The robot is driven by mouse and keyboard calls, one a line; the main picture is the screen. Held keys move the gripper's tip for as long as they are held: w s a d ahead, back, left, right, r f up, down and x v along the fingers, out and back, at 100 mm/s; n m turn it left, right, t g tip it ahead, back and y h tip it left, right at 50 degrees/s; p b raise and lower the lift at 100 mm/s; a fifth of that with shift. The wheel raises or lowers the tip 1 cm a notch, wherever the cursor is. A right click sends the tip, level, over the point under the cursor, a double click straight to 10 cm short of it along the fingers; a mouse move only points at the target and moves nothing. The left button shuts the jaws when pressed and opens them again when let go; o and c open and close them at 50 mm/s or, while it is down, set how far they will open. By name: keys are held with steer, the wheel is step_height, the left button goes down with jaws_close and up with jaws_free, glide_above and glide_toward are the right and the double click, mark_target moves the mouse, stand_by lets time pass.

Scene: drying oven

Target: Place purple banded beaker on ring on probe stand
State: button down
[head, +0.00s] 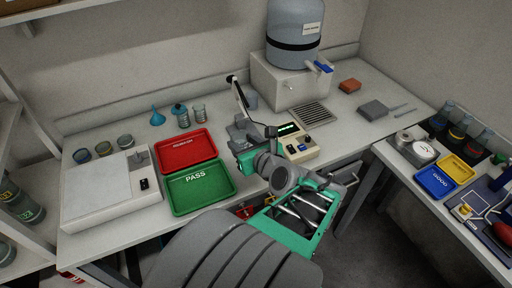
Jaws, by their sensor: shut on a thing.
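The probe stand (240,95) rises on the bench behind my gripper, with a slanted pale arm and a dark joint at its top. A beige meter (298,142) with a lit display stands just right of it. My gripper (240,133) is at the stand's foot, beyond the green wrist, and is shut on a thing. My own wrist and the small size hide most of what it holds. I cannot make out a purple band or the ring. Whether the held thing touches the stand cannot be told.
Red (188,150) and green PASS (199,187) trays lie left of my gripper. A white balance (110,190) is further left, with several small beakers (104,149) behind it. A large water tank (295,35) stands behind. Bare bench shows at the right (350,125).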

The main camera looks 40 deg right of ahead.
steer(key=shift+s+r+m+h, duration=0.15)
steer(key=shift+s+r+h, duration=0.05)
steer(key=shift+s, duration=0.2)
steer(key=shift+s+r+m+h, duration=0.15)
steer(key=shift+s+h, duration=0.05)
steer(key=shift+s, duration=0.15)
steer(key=shift+w+d+f, duration=0.25)
steer(key=shift+d+f, duration=0.05)
steer(key=w+d+f+b, duration=0.1)
steer(key=w+d+f, duration=0.1)
steer(key=d+f, duration=0.1)
steer(key=w+d+f+b, duration=0.1)
steer(key=w+d+f, duration=0.1)
steer(key=d+f, duration=0.1)
steer(key=w+d+f+b, duration=0.1)
steer(key=w+d+f, duration=0.2)
steer(key=d, duration=0.1)
steer(key=shift+w+d, duration=0.1)
steer(key=shift+d, duration=0.25)
steer(key=shift+w+d+f, duration=0.1)
steer(key=shift+f, duration=1.6)
steer(key=shift+f, duration=0.2)
steer(key=c, duration=0.7)
jaws_free()
steer(key=shift+c, duration=0.2)
